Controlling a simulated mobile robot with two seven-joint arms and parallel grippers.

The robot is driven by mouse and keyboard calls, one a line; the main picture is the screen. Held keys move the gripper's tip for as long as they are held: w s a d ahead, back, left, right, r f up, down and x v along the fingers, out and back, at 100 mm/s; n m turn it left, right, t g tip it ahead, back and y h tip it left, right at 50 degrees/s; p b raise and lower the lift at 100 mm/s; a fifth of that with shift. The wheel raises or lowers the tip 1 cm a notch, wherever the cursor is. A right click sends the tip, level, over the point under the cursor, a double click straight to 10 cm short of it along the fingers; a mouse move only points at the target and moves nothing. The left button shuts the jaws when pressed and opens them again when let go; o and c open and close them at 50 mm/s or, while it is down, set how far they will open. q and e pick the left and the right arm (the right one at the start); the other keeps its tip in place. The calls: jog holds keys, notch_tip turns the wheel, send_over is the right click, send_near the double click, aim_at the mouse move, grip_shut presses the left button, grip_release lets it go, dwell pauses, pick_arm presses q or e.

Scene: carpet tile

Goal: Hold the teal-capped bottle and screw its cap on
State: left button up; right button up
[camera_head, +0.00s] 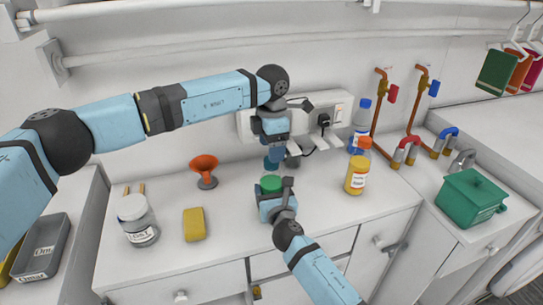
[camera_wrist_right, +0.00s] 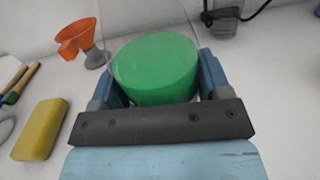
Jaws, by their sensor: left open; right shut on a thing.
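The green-teal cap (camera_head: 270,184) shows at the top of the thing in my right gripper (camera_head: 275,203), above the counter's middle. In the right wrist view the round cap (camera_wrist_right: 155,68) fills the space between the two blue fingers of my right gripper (camera_wrist_right: 155,90). The bottle's body below it is hidden, so I cannot tell how the cap sits on it. My left gripper (camera_head: 274,161) points down just above the cap, open, with nothing seen between its fingers.
A yellow sponge (camera_head: 194,224), an orange funnel (camera_head: 205,171) and a white-lidded jar (camera_head: 137,220) stand left. A yellow bottle with an orange cap (camera_head: 357,173) and a blue-capped bottle (camera_head: 361,125) stand right. The white counter (camera_head: 330,210) is clear between.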

pick_arm(q)
notch_tip(320, 180, up, 8)
dwell(0.4)
pick_arm(e)
jog(key=o, duration=1.8)
jog(key=v, duration=1.4)
jog(key=shift+w+f, duration=0.1)
